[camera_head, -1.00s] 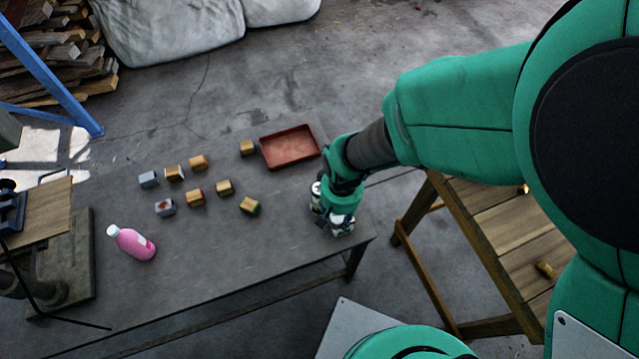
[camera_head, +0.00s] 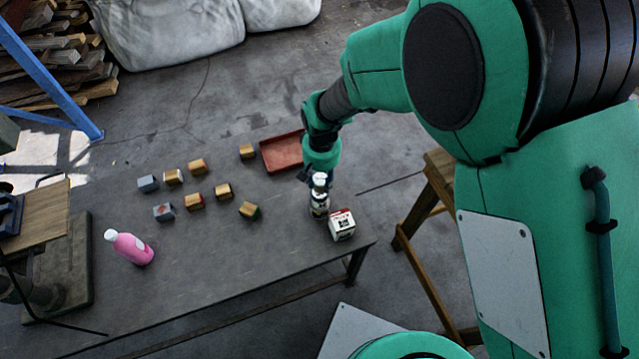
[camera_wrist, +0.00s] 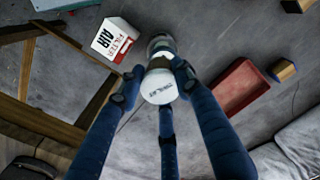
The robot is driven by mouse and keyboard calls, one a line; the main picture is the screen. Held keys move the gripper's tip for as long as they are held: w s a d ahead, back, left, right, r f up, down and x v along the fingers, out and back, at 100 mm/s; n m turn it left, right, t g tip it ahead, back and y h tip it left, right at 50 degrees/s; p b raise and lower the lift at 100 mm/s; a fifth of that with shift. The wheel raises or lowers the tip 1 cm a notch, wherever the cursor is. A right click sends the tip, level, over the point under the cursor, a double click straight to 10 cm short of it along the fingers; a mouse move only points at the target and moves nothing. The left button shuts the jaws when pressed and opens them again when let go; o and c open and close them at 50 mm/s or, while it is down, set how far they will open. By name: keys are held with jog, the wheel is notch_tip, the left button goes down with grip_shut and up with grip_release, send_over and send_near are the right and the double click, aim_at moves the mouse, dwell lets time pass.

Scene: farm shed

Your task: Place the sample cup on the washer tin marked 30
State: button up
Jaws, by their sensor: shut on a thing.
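My gripper (camera_wrist: 157,92) is shut on a small white-lidded container, seemingly the sample cup (camera_wrist: 158,87); its lid bears small dark lettering. In the head view the cup (camera_head: 319,180) shows as a white top just below my gripper (camera_head: 311,173), near the table's right end. Directly below it is a dark, labelled round container (camera_head: 319,206), possibly the washer tin. In the wrist view a pale round rim (camera_wrist: 161,43) shows just beyond the cup. I cannot tell whether the two touch, and no number 30 is legible.
A white and red air filter box (camera_head: 342,226) stands close by on the grey table (camera_head: 230,260). A red tray (camera_head: 282,153) lies behind. Several small blocks (camera_head: 196,167) and a pink bottle (camera_head: 130,247) are further left. The table's front middle is clear.

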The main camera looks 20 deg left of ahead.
aim_at(319, 184)
dwell(0.3)
jog(key=shift+w+a+f, duration=0.1)
jog(key=shift+w+a, duration=0.25)
jog(key=shift+w, duration=0.05)
jog(key=shift+f+b, duration=0.3)
jog(key=shift+f, duration=1.4)
jog(key=shift+f, duration=0.15)
jog(key=o, duration=1.2)
notch_tip(319, 184, up, 12)
jog(key=shift+d+r+p, duration=0.15)
jog(key=shift+p, duration=0.6)
